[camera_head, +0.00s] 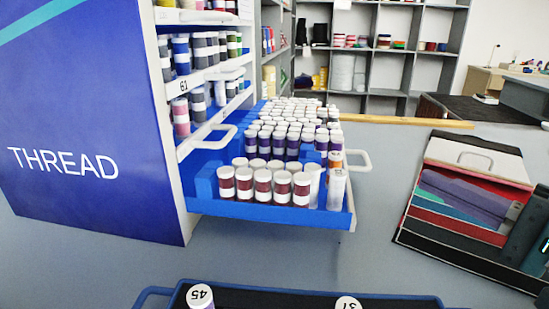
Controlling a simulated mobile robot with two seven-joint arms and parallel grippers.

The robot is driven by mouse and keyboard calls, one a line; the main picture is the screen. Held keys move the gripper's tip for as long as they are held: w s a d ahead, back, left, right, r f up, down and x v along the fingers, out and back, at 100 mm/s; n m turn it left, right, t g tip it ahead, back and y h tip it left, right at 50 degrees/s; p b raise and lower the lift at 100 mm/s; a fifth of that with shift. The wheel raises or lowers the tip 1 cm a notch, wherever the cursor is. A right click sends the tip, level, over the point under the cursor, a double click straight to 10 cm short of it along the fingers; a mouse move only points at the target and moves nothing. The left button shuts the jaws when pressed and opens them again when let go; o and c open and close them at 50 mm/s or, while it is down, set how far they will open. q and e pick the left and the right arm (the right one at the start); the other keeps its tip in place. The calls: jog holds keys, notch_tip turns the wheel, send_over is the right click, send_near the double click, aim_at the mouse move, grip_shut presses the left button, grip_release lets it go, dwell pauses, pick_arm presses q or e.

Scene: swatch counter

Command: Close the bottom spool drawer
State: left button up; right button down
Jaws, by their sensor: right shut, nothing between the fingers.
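The bottom spool drawer (270,212), a blue tray, stands pulled out to the right from the thread cabinet (95,120). It holds rows of white-capped spools, with maroon ones along its near side and purple ones behind. Its white handle (357,160) sticks out at the right end. My right gripper (514,211) is partly seen at the right edge, over the swatch board and well apart from the drawer. It is shut and empty; its dark body is cut off by the picture edge. My left gripper is not in view.
A swatch board (415,230) with red, purple and teal pieces lies on the grey counter (375,250) to the right. A blue-rimmed black tray (270,295) with numbered caps is at the bottom. Another white handle (212,138) sits above the drawer. Counter between drawer and board is clear.

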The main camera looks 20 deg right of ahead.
jog(key=x, duration=0.7)
jog(key=shift+b, duration=0.4)
jog(key=shift+w+a, duration=0.3)
jog(key=shift+a, duration=0.3)
jog(key=shift+w+a, duration=0.35)
jog(key=shift+a, duration=0.2)
jog(key=shift+w+a, duration=0.3)
jog(key=shift+a, duration=0.25)
jog(key=shift+w+a, duration=0.1)
